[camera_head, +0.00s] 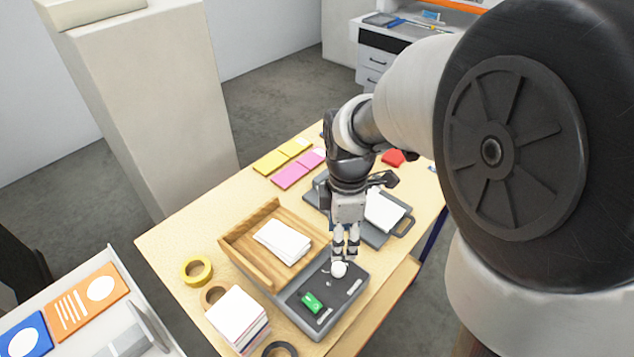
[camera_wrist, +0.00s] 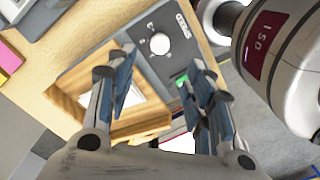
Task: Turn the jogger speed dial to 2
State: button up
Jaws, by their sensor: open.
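The jogger has a grey control panel (camera_head: 343,305) at the front of its wooden tray (camera_head: 246,262). The white round speed dial (camera_head: 339,269) sits on the panel's far end. In the wrist view the dial (camera_wrist: 160,44) shows beyond the fingertips, beside a SPEED label (camera_wrist: 183,25) and small marks. The number it points to is too small to read. My gripper (camera_head: 345,254) points down just above the dial. In the wrist view my gripper (camera_wrist: 157,72) is open, its blue-padded fingers apart with nothing between them. No contact with the dial can be made out.
A green switch (camera_head: 312,302) sits on the same panel. White paper (camera_head: 283,241) lies in the tray. A paper stack (camera_head: 239,315) and yellow tape roll (camera_head: 197,270) stand left. A grey clipboard-like tray (camera_head: 379,235) lies behind my gripper. Pink pads (camera_head: 292,176) lie farther back.

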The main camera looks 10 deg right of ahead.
aim_at(339, 267)
notch_tip(339, 267, down, 12)
jog(key=b, duration=0.3)
jog(key=shift+r, duration=0.15)
jog(key=shift+c, duration=0.3)
jog(key=c, duration=1)
